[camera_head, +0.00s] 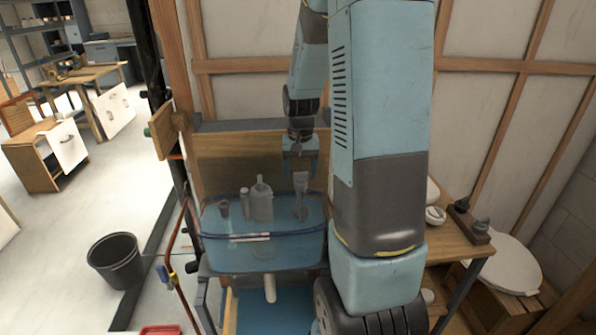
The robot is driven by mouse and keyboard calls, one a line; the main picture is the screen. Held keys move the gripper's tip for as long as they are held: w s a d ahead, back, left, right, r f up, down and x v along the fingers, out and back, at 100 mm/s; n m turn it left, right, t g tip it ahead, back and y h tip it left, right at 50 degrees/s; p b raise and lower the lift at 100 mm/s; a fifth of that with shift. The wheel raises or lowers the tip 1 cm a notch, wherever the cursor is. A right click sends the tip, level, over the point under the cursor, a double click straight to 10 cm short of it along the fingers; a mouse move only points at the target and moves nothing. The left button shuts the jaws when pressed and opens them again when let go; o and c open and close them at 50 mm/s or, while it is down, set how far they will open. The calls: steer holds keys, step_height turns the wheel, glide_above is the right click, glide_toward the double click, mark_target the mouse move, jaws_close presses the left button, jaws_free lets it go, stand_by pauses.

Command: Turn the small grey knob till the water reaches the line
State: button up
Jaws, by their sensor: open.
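A clear blue-tinted tank (312,252) stands in front of the wooden back board, with several grey fittings inside it. My gripper (300,167) points down over the right part of the tank, its fingers apart. A pale grey upright fitting (301,184) stands just below and between the fingertips; I cannot tell whether they touch it. I cannot make out which part is the small grey knob. A pale strip with a reddish edge (250,237) runs across the tank front, perhaps the line. The exact water level is hard to tell.
A tall grey bottle-shaped fitting (262,203) and a small dark cup-like one (224,208) stand left of my gripper. My arm hides the tank's right side. A copper pipe with a blue-handled valve (166,272) and a black bucket (117,261) are at left.

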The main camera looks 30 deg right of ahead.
mark_target(301, 173)
step_height(301, 173, up, 14)
steer(key=shift+f, duration=0.15)
stand_by(0.4)
steer(key=shift+d+n, duration=0.1)
steer(key=shift+n, duration=0.3)
stand_by(0.4)
step_height(301, 173, down, 14)
steer(key=shift+r, duration=0.2)
stand_by(0.4)
steer(key=c, duration=1.1)
steer(key=shift+o, duration=0.2)
steer(key=shift+m, duration=0.4)
